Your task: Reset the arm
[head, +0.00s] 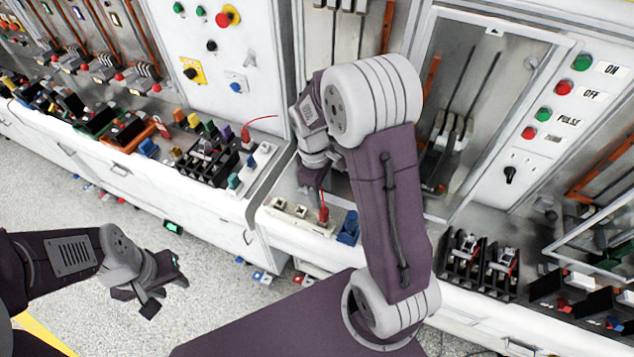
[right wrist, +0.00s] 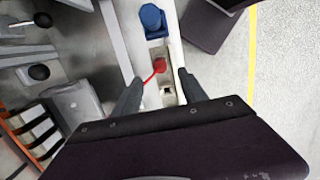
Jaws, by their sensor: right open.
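My right arm reaches across the bench, and its right gripper (head: 312,182) points down over the bench's front ledge. In the right wrist view the two fingers of my right gripper (right wrist: 160,92) are apart with nothing between their tips. A red plug (right wrist: 159,66) with a thin red lead stands just beyond the fingertips on a pale strip with sockets. The red plug also shows in the head view (head: 323,213), below the gripper. My left gripper (head: 165,292) hangs over the floor at lower left, away from the bench; its finger gap is unclear.
A blue block (head: 348,228) stands right of the red plug. A glass-fronted cabinet (head: 465,110) with levers and a panel of red and green buttons (head: 563,87) rise behind. Racks of breakers (head: 482,262) stand at right.

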